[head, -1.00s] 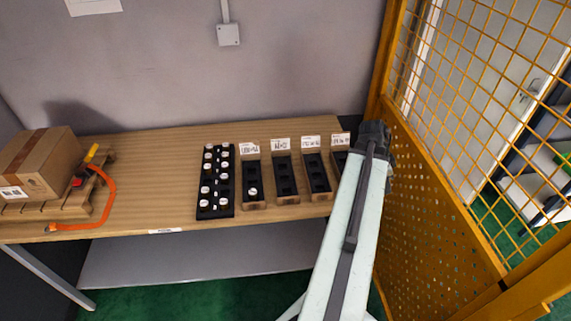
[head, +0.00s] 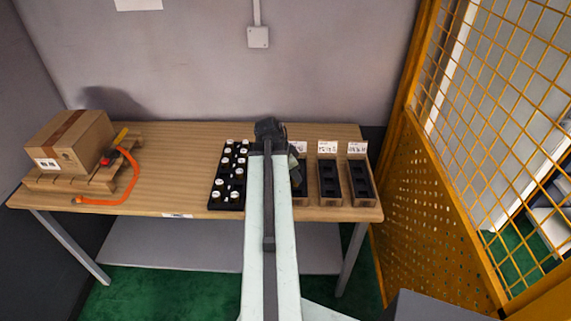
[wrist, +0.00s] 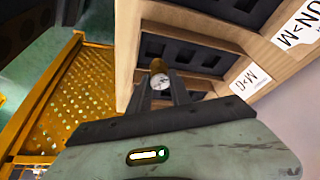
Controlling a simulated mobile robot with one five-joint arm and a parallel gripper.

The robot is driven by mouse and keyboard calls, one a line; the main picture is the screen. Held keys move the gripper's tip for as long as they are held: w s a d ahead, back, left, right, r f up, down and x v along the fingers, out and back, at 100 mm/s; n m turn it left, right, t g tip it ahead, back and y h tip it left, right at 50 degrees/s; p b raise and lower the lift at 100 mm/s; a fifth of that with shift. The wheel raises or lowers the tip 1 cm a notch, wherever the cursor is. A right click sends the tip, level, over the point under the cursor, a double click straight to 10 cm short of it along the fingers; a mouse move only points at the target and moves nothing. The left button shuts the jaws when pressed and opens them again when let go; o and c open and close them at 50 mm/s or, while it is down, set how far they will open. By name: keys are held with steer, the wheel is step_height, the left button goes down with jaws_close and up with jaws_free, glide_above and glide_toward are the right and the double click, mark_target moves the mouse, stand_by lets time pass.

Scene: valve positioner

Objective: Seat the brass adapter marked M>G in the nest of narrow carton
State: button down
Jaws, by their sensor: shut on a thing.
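My gripper (wrist: 160,90) is shut on a brass adapter (wrist: 158,66) with a white marked end; the mark is too small to read. That carton's black nest insert (wrist: 185,52) has several dark recesses. I cannot tell whether the adapter touches the insert. In the head view my arm covers the leftmost carton and part of the second carton (head: 299,185); the fingertips and held adapter are not clear there.
A black rack (head: 228,180) of white-topped adapters stands left of my arm. Two more cartons stand to the right, the third (head: 330,204) and fourth (head: 362,203). A cardboard box (head: 70,143) sits on a pallet at the left. A yellow mesh fence (head: 430,210) borders the right.

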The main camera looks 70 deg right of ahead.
mark_target(296, 184)
steer(key=shift+s+d, duration=0.15)
steer(key=shift+d, duration=0.15)
steer(key=shift+m+y, duration=0.3)
steer(key=shift+m, duration=0.5)
step_height(296, 184, up, 4)
steer(key=p, duration=0.4)
steer(key=shift+a+r, duration=0.1)
steer(key=shift+r, duration=0.05)
steer(key=shift+r+m+p, duration=0.3)
steer(key=shift+p, duration=0.2)
steer(key=shift+f+g, duration=0.25)
steer(key=shift+g, duration=0.05)
step_height(296, 184, down, 8)
steer(key=b, duration=0.8)
steer(key=shift+r, duration=0.1)
steer(key=shift+s+b, duration=0.1)
steer(key=shift+b, duration=0.2)
steer(key=shift+f+b, duration=0.35)
steer(key=shift+f, duration=0.15)
steer(key=shift+f, duration=0.1)
steer(key=shift+f+b, duration=0.35)
steer(key=shift+b, duration=0.05)
